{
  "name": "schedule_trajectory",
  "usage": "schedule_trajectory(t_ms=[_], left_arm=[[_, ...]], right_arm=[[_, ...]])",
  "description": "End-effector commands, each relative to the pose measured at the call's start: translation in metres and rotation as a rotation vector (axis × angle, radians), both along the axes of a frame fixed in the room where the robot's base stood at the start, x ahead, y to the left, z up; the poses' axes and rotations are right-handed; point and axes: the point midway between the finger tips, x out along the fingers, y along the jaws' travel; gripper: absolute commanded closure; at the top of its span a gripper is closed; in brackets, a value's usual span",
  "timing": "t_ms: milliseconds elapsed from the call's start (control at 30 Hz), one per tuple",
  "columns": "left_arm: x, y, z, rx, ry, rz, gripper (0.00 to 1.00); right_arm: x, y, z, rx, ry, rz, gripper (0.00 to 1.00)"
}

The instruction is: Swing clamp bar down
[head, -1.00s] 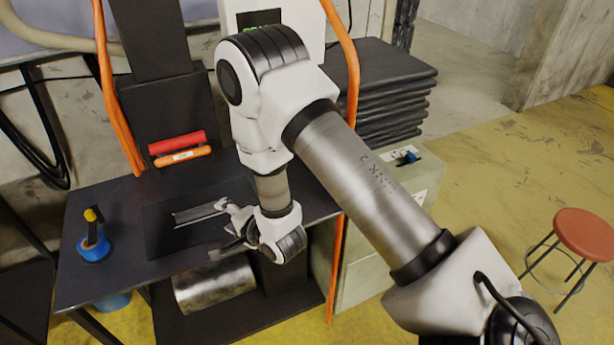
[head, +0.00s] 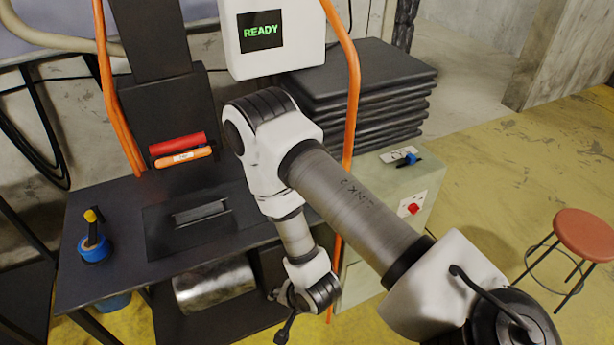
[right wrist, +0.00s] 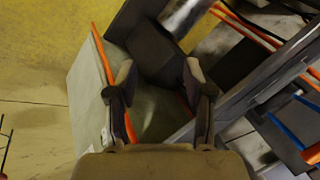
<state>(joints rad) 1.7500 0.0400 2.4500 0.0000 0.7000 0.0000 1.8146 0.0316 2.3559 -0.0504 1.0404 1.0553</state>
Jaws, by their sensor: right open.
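A red bar (head: 177,143) with an orange bar (head: 183,157) just below it sits raised on the front of the dark upright of the machine. I take these to be the clamp bar, but cannot tell for sure. A dark plate (head: 160,233) with a pale strip (head: 200,212) lies on the bench below it. My right gripper (head: 283,328) hangs off the bench's front right edge, apart from the bars. In the right wrist view the right gripper (right wrist: 160,78) has its two fingers spread, with nothing between them. My left gripper is not in view.
A dark bench (head: 110,275) carries a blue tool with a yellow tip (head: 94,240). A display box (head: 268,40) reads READY. Orange hoses (head: 350,100) flank the machine. A greenish cabinet (head: 385,215), stacked dark sheets (head: 365,80) and a red stool (head: 584,237) stand right.

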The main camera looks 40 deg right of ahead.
Motion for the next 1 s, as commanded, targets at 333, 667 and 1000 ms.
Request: schedule_trajectory(t_ms=[333,667,1000], left_arm=[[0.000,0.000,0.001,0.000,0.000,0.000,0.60],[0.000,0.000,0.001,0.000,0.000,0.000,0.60],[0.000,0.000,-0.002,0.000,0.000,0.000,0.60]], right_arm=[[-0.065,-0.004,-0.022,-0.123,0.204,0.259,0.48],[-0.074,-0.004,-0.024,-0.138,0.232,0.303,0.48],[-0.074,-0.004,-0.026,-0.138,0.231,0.301,0.48]])
